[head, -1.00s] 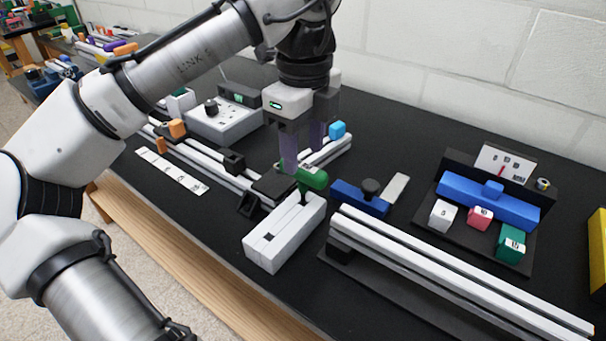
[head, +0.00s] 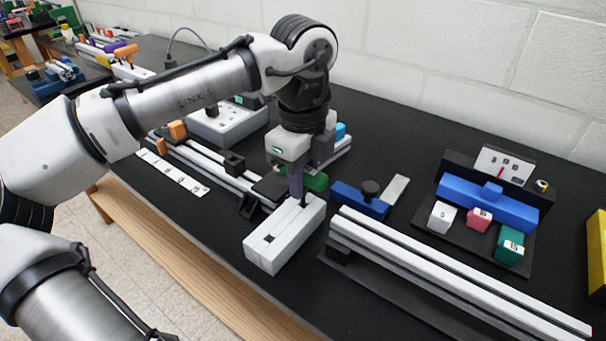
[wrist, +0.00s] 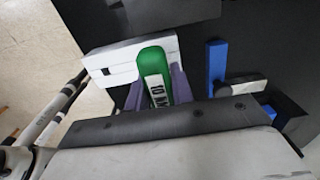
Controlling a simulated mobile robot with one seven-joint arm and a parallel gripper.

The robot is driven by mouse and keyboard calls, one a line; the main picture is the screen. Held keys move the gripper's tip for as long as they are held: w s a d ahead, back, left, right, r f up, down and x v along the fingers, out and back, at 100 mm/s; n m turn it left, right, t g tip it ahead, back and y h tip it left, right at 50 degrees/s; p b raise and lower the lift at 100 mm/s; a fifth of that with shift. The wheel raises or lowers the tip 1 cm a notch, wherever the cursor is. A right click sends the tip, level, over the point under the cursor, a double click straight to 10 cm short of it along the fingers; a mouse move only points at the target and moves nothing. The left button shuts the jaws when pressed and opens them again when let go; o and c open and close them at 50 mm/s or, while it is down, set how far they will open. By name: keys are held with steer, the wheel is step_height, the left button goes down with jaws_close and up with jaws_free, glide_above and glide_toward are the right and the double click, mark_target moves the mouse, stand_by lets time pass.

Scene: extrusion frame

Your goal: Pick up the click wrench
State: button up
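The click wrench appears to be the green-handled tool with a white printed label. Its green handle (head: 317,182) lies at the far end of the white slotted block, partly hidden by my gripper in the head view. In the wrist view the handle (wrist: 153,65) lies between my purple fingers. My gripper (head: 296,188) points down, low over the far end of the block. In the wrist view my gripper (wrist: 154,92) has its fingers apart, one on each side of the handle. I cannot tell whether they touch it.
The white slotted block (head: 270,254) stands just in front of my gripper. White rails (head: 460,270) run to the right. A blue clamp with a dark knob (head: 358,201) sits close on the right. A blue fixture (head: 487,203) with numbered cubes stands further right.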

steer(key=c, duration=0.4)
step_height(320, 180, up, 10)
steer(key=shift+r, duration=0.1)
steer(key=o, duration=0.4)
jaws_close()
step_height(320, 180, up, 6)
steer(key=p, duration=0.9)
steer(key=shift+r, duration=0.2)
